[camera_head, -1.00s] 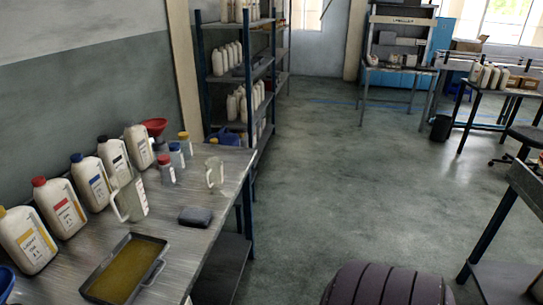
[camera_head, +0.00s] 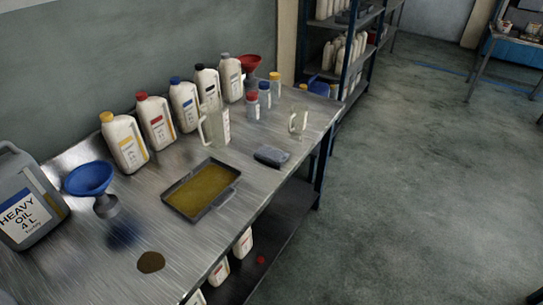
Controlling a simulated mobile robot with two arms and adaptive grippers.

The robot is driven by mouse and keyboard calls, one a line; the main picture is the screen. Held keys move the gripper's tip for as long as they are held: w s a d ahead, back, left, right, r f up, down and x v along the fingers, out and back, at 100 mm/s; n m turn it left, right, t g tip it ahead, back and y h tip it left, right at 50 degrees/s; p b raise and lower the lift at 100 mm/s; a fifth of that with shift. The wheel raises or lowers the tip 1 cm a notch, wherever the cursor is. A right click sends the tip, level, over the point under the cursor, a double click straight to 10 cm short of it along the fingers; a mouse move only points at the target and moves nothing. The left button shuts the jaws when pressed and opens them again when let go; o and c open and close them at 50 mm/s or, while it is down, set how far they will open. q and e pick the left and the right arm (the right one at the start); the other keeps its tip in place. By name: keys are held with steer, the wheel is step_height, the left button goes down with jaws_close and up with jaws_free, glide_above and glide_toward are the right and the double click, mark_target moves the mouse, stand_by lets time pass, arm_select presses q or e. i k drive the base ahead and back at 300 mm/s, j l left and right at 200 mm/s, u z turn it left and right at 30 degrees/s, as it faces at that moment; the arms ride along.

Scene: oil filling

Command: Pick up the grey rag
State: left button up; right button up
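A small dark grey folded block that looks like the grey rag (camera_head: 271,156) lies flat on the metal workbench (camera_head: 140,210), near its front right edge. It lies to the right of a shallow dark tray (camera_head: 215,203) holding yellow-brown oil. A clear measuring cup (camera_head: 298,122) stands just behind it to the right. Nothing covers the rag. Neither of my grippers is in view.
Several white oil bottles (camera_head: 125,142) line the back of the bench, with a clear jug (camera_head: 214,125) before them. A blue funnel (camera_head: 89,178), a grey canister (camera_head: 26,200) and a dark spill (camera_head: 151,262) are at left. Open floor (camera_head: 420,190) lies right.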

mark_target(276, 157)
steer(key=u, duration=0.6)
steer(key=i+l+u, duration=0.15)
steer(key=l+u, duration=0.2)
steer(key=i+l+u, duration=0.1)
steer(key=l+u, duration=0.6)
steer(key=i+l, duration=0.05)
steer(key=l, duration=0.05)
